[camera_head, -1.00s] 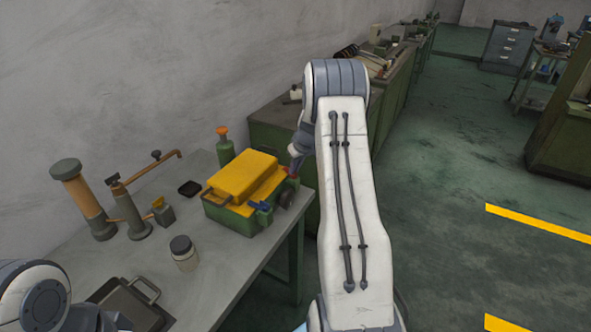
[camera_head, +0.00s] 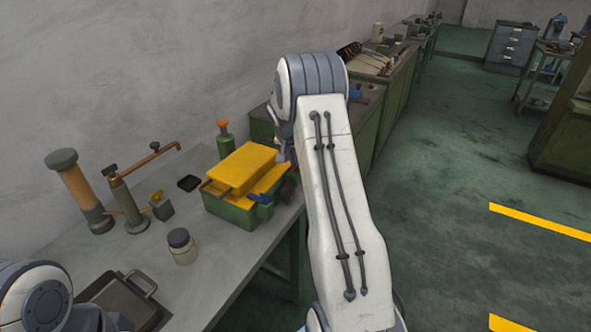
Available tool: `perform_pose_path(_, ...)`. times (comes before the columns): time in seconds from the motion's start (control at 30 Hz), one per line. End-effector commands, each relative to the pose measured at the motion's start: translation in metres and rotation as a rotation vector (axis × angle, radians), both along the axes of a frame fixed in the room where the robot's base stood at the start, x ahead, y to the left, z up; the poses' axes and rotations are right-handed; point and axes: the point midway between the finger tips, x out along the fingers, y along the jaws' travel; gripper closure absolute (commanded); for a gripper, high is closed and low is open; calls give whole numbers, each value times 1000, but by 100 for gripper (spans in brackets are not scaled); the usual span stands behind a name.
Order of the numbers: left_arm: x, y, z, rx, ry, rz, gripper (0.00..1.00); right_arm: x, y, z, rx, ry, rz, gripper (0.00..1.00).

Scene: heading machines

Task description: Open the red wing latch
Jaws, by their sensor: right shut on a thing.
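A green box (camera_head: 232,212) with a yellow lid (camera_head: 240,168) sits on the grey table near its right edge. The lid sits raised at an angle over a yellow layer beneath. A blue latch (camera_head: 261,199) is on the box's front side. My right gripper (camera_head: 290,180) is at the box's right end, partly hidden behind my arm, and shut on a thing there. The red wing latch cannot be made out, as the gripper covers that end. My left arm shows at the lower left corner; its fingers are not seen.
A grey tray (camera_head: 119,299) with a handle and a lidded jar (camera_head: 182,248) are on the table in front. A tall cylinder (camera_head: 80,190), a pipe stand (camera_head: 126,205) and a green bottle (camera_head: 225,138) stand behind. Green cabinets (camera_head: 369,125) line the wall beyond.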

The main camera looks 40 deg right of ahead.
Motion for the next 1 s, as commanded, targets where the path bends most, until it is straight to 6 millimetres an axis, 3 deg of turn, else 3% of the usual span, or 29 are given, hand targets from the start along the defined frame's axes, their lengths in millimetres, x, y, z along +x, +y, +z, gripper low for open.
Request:
perform_pose_path(0.03,0,0,-12,0,0,0,50,-1,2,-10,4,8,-29,100)
perform_pose_path(0.3,0,0,-27,0,0,0,50,-1,2,-8,8,8,-153,100)
perform_pose_path(0.93,0,0,-30,0,0,0,50,-2,3,-7,11,13,-198,100)
perform_pose_path(1.0,0,0,-30,0,0,0,50,-2,3,-7,12,13,-198,66)
